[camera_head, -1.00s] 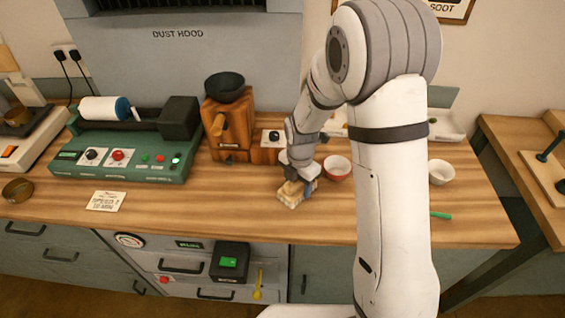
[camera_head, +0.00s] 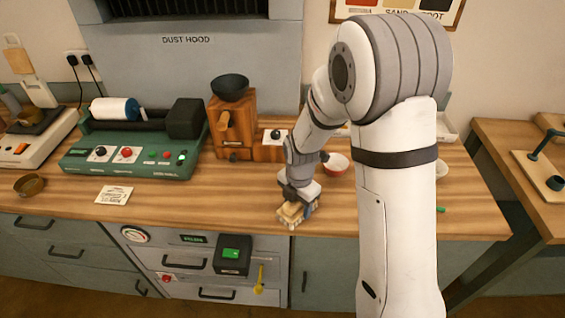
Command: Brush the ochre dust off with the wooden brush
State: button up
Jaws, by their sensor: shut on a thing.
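My gripper (camera_head: 297,203) is low over the front edge of the wooden worktop, right of its middle. It is shut on the wooden brush (camera_head: 291,215), a pale block with lighter bristles below. The brush is at or just above the worktop; I cannot tell whether the bristles touch it. A wooden grinder (camera_head: 237,125) with a black bowl on top stands behind and left of the gripper. I cannot make out any ochre dust on the worktop or on the machines at this size. My arm hides part of the worktop's right side.
A green machine (camera_head: 130,155) with a white roll stands at the left, a label card (camera_head: 114,195) before it. The worktop (camera_head: 200,200) between card and brush is clear.

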jog(key=shift+s, duration=0.4)
notch_tip(320, 180, up, 5)
jog(key=p, duration=0.2)
jog(key=shift+s+p, duration=0.1)
jog(key=shift+p, duration=0.25)
jog(key=shift+r+p, duration=1)
jog(key=shift+r, duration=0.65)
